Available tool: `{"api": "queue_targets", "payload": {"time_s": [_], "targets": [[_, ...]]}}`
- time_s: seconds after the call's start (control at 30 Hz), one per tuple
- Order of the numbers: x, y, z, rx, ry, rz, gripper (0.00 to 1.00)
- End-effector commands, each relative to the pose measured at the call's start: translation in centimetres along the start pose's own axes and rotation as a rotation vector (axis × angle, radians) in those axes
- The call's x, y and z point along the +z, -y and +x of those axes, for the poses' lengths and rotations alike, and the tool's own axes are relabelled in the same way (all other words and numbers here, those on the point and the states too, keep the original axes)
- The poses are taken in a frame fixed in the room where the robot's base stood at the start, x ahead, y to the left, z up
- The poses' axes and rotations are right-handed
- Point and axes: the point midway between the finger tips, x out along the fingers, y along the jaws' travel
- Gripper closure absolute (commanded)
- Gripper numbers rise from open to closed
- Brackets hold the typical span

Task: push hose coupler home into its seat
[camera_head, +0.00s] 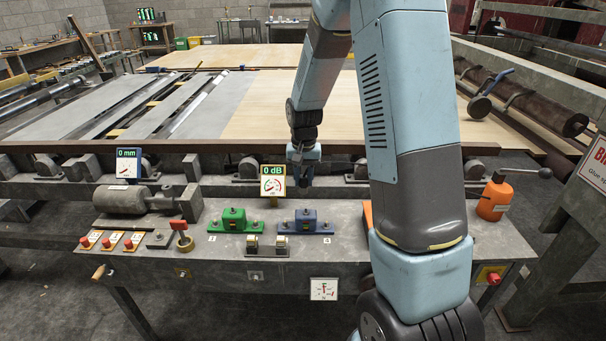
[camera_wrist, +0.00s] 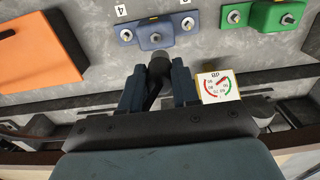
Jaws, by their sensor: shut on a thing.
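My gripper (camera_head: 303,177) hangs over the far side of the bench. In the wrist view my gripper (camera_wrist: 158,88) is shut on a dark, round-ended piece, which looks like the hose coupler (camera_wrist: 159,66). A blue seat block (camera_wrist: 157,34), beside a label 4, lies just beyond the coupler's end. In the head view the blue block (camera_head: 306,221) sits in front of and below my gripper, with a visible gap. A green block (camera_head: 235,220) is to its left. The fingers hide part of the coupler. I cannot tell which block is its seat.
A gauge reading 0 dB (camera_head: 273,180) stands close to my gripper's left in the head view. Two small rollers (camera_head: 267,244) are in front of the blocks. An orange bottle (camera_head: 494,198) stands at right. An orange panel (camera_wrist: 38,50) lies left in the wrist view.

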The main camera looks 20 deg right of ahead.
Motion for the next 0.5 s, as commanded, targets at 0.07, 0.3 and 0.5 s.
{"api": "queue_targets", "payload": {"time_s": [0.07,0.3,0.5], "targets": [[-0.1,-0.5,0.6,0.001,0.002,0.008,1.0],[-0.3,-0.9,2.6,0.0,0.001,0.016,1.0],[-0.3,-1.0,4.1,0.0,0.001,0.017,1.0]]}}
